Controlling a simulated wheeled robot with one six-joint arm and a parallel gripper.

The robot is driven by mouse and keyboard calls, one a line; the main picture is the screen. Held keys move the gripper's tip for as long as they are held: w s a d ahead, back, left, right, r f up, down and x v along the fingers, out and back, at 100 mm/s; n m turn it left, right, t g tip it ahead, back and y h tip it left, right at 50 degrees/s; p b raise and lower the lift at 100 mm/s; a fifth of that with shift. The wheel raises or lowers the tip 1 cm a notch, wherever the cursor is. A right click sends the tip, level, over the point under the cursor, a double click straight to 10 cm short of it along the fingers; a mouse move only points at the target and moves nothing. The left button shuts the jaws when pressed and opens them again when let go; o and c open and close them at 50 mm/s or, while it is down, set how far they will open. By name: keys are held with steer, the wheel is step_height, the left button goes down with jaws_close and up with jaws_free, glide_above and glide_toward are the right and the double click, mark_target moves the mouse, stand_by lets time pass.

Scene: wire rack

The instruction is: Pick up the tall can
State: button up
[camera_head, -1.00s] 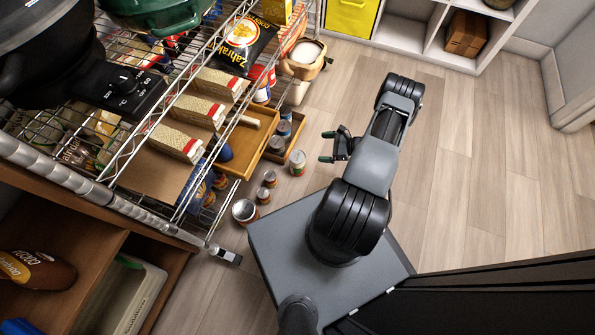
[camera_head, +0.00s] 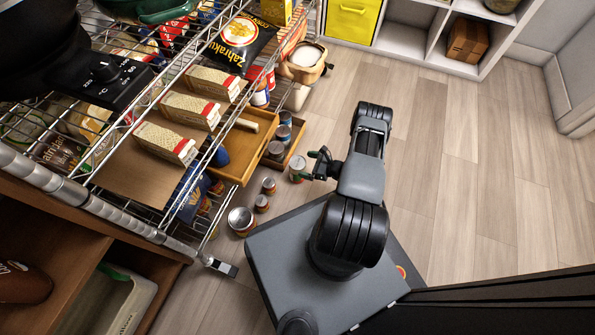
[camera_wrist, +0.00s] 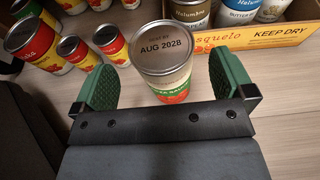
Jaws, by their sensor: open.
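The tall can (camera_head: 297,170) stands upright on the wooden floor, just left of my gripper (camera_head: 311,165) in the head view. In the wrist view the can (camera_wrist: 162,62) has a silver lid printed "AUG 2028" and a white, green and red label. My gripper (camera_wrist: 163,70) is open there, with one green finger on each side of the can. The can sits between or just beyond the fingertips; the exact depth is hard to tell. I see no clear contact.
Several shorter red-and-yellow cans (camera_wrist: 70,48) stand left of the tall can. A cardboard box (camera_wrist: 270,38) with more cans lies just behind it. The wire rack (camera_head: 205,50) with boxes is at the left. Open floor (camera_head: 460,150) lies to the right.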

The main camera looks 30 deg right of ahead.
mark_target(300, 163)
steer(key=b+x, duration=0.2)
steer(key=x, duration=0.1)
steer(key=shift+w+a+f, duration=0.15)
steer(key=shift+w+f, duration=0.05)
steer(key=shift+w+a+f, duration=0.1)
steer(key=shift+w+a, duration=0.4)
steer(key=shift+w, duration=0.05)
steer(key=shift+c, duration=0.5)
steer(key=c, duration=1.6)
steer(key=shift+c, duration=0.5)
